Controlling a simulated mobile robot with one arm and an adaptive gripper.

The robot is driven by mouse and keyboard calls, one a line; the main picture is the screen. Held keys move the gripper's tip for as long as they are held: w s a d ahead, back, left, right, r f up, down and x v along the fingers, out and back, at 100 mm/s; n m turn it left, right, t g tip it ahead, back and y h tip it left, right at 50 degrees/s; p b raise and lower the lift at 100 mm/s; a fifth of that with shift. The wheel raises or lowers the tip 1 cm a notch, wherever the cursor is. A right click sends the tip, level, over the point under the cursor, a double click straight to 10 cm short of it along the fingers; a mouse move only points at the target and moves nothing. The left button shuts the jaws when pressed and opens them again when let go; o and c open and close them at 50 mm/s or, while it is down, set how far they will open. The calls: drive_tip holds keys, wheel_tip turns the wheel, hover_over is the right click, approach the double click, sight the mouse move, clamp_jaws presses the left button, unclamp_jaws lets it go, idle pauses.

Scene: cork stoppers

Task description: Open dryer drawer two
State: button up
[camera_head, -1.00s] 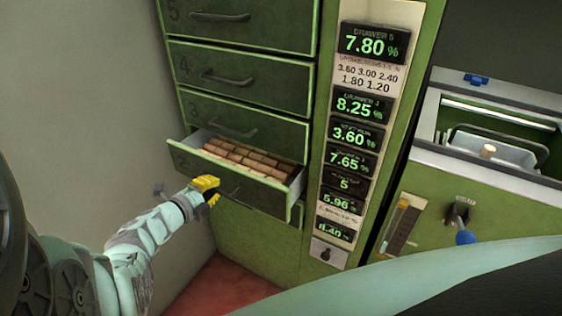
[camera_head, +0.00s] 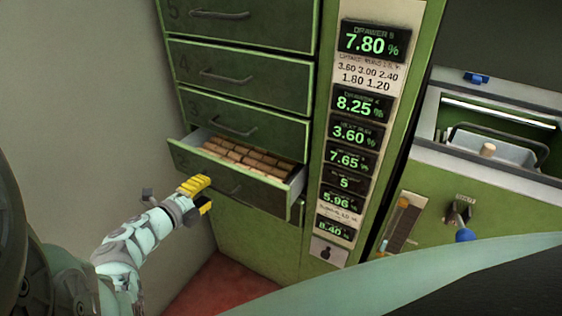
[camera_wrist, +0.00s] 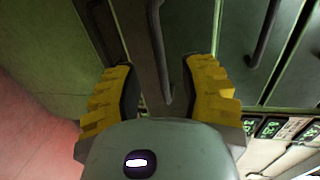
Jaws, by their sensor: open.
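Dryer drawer two (camera_head: 250,190) is the green drawer below drawer three. It is pulled out part way, and rows of cork stoppers (camera_head: 246,157) show inside it. My gripper (camera_head: 200,193) has yellow fingers and is just in front of the drawer's left part. In the wrist view my gripper (camera_wrist: 160,95) is open, with its two fingers apart. A dark bar handle (camera_wrist: 160,60) shows between and beyond the fingers there. I cannot tell whether a finger touches it. In the head view the handle of drawer two is mostly hard to make out.
Shut drawers three (camera_head: 240,124), four (camera_head: 236,77) and five (camera_head: 236,22) are stacked above. A panel of green displays (camera_head: 355,130) stands to the right, then a machine with a metal bin (camera_head: 490,160). A plain wall is at left. Red floor (camera_head: 235,283) shows below.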

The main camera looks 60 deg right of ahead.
drive_tip(key=v, duration=0.8)
drive_tip(key=shift+a, duration=0.4)
drive_tip(key=shift+r, duration=0.25)
